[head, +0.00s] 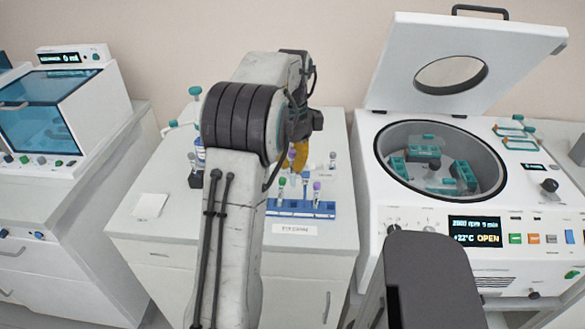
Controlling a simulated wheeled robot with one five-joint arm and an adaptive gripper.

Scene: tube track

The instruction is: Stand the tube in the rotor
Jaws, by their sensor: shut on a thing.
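My gripper (297,170) with yellow fingers is over the middle bench, behind the blue tube rack. It is shut on a tube, which is mostly hidden by the fingers and my arm. Several capped tubes, one green-capped (281,184) and one purple-capped (317,187), stand upright in the blue rack (322,212). The rotor (437,183) with teal buckets sits inside the round bowl of the white centrifuge (380,280) at the right, well apart from my gripper. The lid (400,70) is raised, and the display reads OPEN.
A white label card (296,229) lies in front of the rack, and a white pad (150,206) lies at the left of the bench. A teal-windowed machine (70,105) stands at far left. The raised lid stands behind the bowl; the bowl's top is clear.

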